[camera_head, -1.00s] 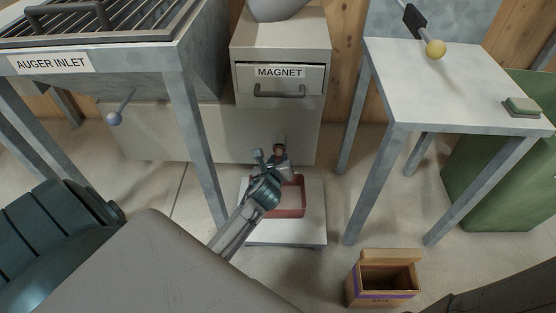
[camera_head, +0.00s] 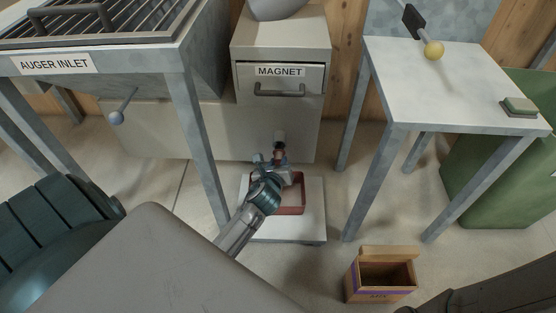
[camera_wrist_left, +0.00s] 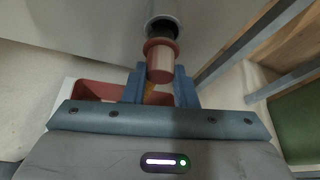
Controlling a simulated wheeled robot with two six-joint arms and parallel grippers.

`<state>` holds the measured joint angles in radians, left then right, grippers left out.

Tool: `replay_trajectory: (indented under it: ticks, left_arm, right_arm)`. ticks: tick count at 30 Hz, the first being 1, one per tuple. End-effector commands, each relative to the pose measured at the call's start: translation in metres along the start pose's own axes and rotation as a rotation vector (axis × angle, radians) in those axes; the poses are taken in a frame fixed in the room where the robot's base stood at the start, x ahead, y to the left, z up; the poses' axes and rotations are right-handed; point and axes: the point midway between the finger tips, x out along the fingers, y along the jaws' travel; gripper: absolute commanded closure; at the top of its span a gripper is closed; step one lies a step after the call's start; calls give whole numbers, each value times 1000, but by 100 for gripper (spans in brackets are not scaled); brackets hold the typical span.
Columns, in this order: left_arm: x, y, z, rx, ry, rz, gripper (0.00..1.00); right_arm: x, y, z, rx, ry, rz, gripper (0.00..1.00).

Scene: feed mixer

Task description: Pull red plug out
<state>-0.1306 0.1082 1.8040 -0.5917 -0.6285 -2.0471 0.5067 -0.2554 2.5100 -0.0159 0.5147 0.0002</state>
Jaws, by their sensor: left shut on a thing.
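The red plug (camera_wrist_left: 160,62) is at the mouth of a short pale pipe (camera_wrist_left: 176,21) low on the front of the magnet cabinet. A dark stretch shows between the plug's wide collar and the pipe rim; I cannot tell whether its inner end is clear of the pipe. My left gripper (camera_wrist_left: 160,86) is shut on the plug, one blue finger on each side. In the head view the plug (camera_head: 278,153) shows just beyond the left gripper (camera_head: 274,164), below the pipe (camera_head: 279,136). My right gripper is not in view.
A red tray (camera_head: 292,210) on a white low platform (camera_head: 285,231) lies beneath the gripper. A wooden box (camera_head: 381,285) stands at front right. Table legs (camera_head: 205,150) flank the work area. The magnet drawer (camera_head: 280,78) is above.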

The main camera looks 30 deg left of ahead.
Motion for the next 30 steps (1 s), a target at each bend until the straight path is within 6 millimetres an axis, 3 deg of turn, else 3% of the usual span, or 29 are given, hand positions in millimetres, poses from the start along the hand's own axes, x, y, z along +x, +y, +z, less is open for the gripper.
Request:
replay_trajectory:
  ticks: [30]
  left_arm:
    - [-44, 0, -23, 0, -1, -1, 100]
  right_arm:
    - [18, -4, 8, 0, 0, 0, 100]
